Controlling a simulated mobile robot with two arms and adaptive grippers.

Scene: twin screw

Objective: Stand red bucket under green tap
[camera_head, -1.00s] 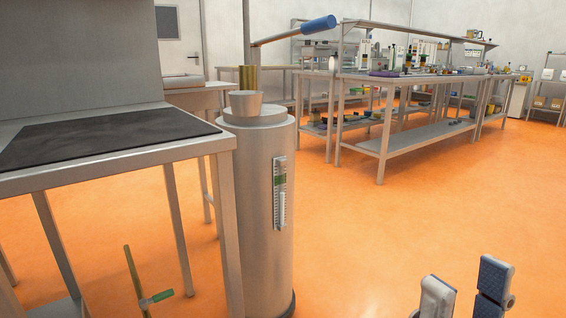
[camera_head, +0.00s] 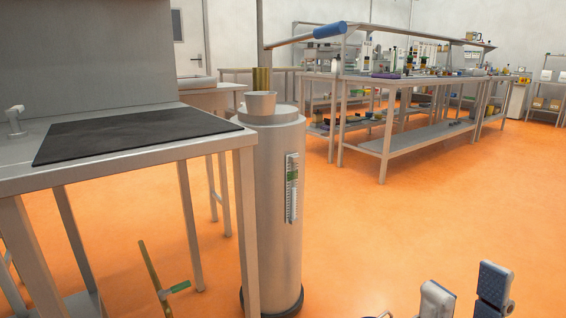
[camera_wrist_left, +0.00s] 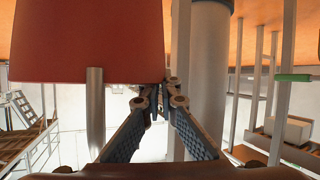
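The red bucket (camera_wrist_left: 85,40) fills the upper left of the left wrist view, which is upside down, with the orange floor at the top. My left gripper (camera_wrist_left: 161,90) has its fingertips close together at the bucket's rim edge and appears shut on it; the exact contact is hard to see. The bucket and left gripper do not show in the head view. The green tap (camera_head: 152,280), a thin yellowish pipe with a green lever, stands low at left in the head view, beside the table. My right gripper (camera_head: 467,283) is at the lower right, fingers apart and empty.
A steel table (camera_head: 100,168) with a dark mat stands at left, its legs near the tap. A grey cylinder (camera_head: 277,215) with a small metal cup (camera_head: 260,103) on top stands by its corner. Open orange floor (camera_head: 400,230) lies to the right; long benches stand behind.

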